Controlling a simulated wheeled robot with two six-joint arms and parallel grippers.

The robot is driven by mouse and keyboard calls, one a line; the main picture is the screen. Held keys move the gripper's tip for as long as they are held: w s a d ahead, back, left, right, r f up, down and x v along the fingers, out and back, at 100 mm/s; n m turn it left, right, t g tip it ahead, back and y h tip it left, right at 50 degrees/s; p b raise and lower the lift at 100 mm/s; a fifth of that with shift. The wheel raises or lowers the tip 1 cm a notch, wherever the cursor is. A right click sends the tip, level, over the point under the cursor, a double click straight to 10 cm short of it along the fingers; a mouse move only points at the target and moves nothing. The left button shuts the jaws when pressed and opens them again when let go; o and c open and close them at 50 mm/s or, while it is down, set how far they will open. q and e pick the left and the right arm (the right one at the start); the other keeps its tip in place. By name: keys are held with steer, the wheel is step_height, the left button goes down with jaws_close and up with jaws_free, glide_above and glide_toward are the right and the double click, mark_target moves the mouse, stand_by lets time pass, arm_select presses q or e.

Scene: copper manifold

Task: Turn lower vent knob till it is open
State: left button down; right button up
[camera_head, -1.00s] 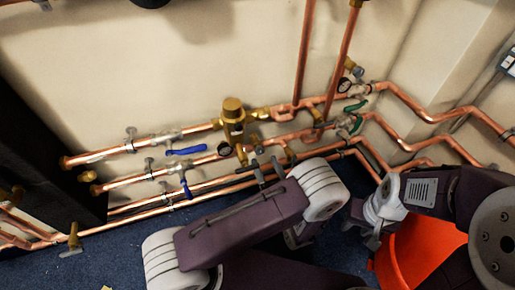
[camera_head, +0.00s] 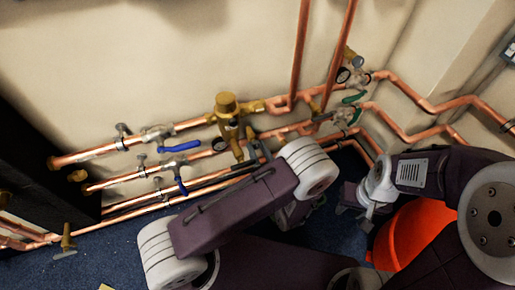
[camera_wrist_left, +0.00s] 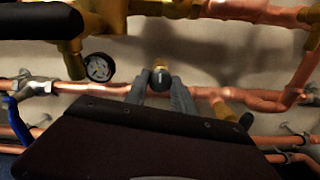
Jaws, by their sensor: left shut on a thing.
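My left gripper (camera_head: 259,151) reaches the pipes just right of the brass mixing valve (camera_head: 227,104). In the left wrist view its two grey fingers (camera_wrist_left: 160,88) are shut on a small dark vent knob (camera_wrist_left: 160,79) with a brass part (camera_wrist_left: 160,64) behind it. The knob sits at the middle copper pipe (camera_wrist_left: 205,92). Its exact turn angle cannot be told, and in the head view the fingers and arm mostly hide it. My right gripper (camera_head: 352,212) hangs at the right, beside the orange bucket, open and empty, apart from the pipes.
Two blue lever handles (camera_head: 182,146) are on the pipes at left, and green handles (camera_head: 345,115) at right. A round gauge (camera_wrist_left: 99,67) is left of the fingers. The orange bucket (camera_head: 412,232) stands on blue carpet (camera_head: 110,262). A black box (camera_head: 40,130) is at far left.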

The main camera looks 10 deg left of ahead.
arm_select(q)
steer(key=shift+r+n+p, duration=0.1)
steer(key=shift+n+p, duration=0.4)
steer(key=shift+n, duration=0.5)
steer(key=n+p, duration=0.1)
steer(key=n, duration=0.2)
steer(key=shift+n, duration=0.3)
steer(key=n+p, duration=0.2)
steer(key=n, duration=0.4)
steer(key=n+p, duration=0.1)
steer(key=n, duration=0.5)
steer(key=shift+n+p, duration=0.4)
steer(key=n+p, duration=0.1)
steer(key=n, duration=0.4)
steer(key=shift+n, duration=0.3)
steer(key=c, duration=1.1)
jaws_free()
